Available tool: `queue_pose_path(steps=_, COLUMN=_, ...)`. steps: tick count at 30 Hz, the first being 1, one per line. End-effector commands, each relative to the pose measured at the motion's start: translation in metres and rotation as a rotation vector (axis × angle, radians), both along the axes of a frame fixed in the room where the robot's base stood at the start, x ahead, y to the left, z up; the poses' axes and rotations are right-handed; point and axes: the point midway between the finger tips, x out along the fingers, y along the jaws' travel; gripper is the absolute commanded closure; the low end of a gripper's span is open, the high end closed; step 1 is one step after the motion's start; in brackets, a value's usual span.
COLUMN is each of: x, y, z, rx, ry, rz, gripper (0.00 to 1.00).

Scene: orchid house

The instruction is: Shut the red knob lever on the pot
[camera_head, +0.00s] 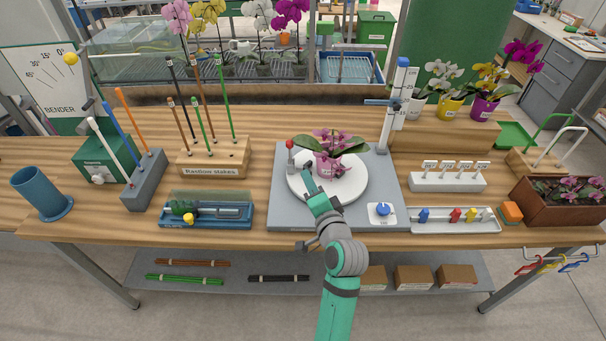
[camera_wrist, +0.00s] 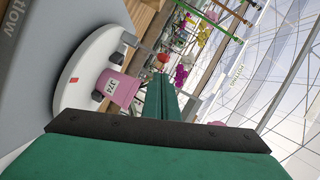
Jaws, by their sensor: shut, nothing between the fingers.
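The pink pot (camera_head: 328,166) holds a pink-flowered orchid and stands upright on a round white turntable (camera_head: 350,188). In the wrist view the pot (camera_wrist: 122,90) carries a number label and has grey clamp blocks (camera_wrist: 116,58) beside it. The red knob (camera_head: 289,144) tops a short grey upright lever at the pot's left, near the turntable's edge. A red round shape in the wrist view (camera_wrist: 163,58) may be this knob. My gripper (camera_head: 308,178) is shut and empty, low over the turntable, in front of the knob and left of the pot. Its closed green fingers (camera_wrist: 160,98) show in the wrist view.
The turntable sits on a grey base plate (camera_head: 284,211) with a blue dial (camera_head: 382,209) at front right. A tall measuring post (camera_head: 393,105) stands behind at right. A stake rack (camera_head: 213,158) and a blue-green device (camera_head: 205,215) are at left. Label and clip trays lie at right.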

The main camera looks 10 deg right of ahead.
Motion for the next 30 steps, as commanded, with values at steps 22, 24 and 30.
queue_pose_path(steps=22, x=-0.072, y=0.025, z=-0.092, rx=-0.183, ry=0.047, rz=-0.063, gripper=1.0)
queue_pose_path(steps=24, x=-0.093, y=0.029, z=-0.111, rx=-0.239, ry=0.057, rz=-0.076, gripper=1.0)
queue_pose_path(steps=30, x=-0.16, y=0.043, z=-0.15, rx=-0.409, ry=0.08, rz=-0.097, gripper=1.0)
